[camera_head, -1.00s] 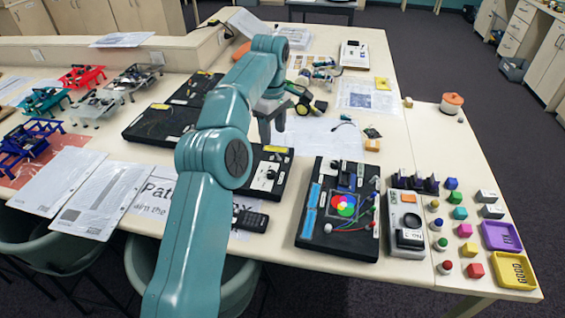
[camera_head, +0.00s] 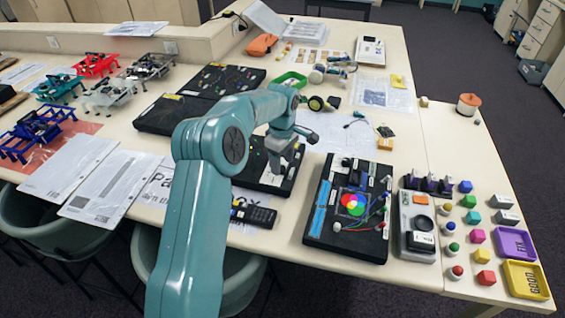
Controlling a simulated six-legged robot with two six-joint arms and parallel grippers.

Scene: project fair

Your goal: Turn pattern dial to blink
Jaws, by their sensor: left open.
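A black pattern box (camera_head: 250,177) lies at the middle of the table, behind a paper sign (camera_head: 160,192) that reads "Pa…" and "…x". My teal left arm reaches in from the lower left. My left gripper (camera_head: 279,168) is open, pointing down over the right part of this box. The dial is hidden behind the gripper and arm, so I cannot read its setting or tell whether the fingers touch it. My right gripper is not in view.
A black remote (camera_head: 253,215) lies in front of the box. A black board with a colored disc (camera_head: 352,204) stands to its right. Farther right are a grey device (camera_head: 418,243), colored blocks, a purple tray (camera_head: 515,243) and a yellow tray (camera_head: 526,280).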

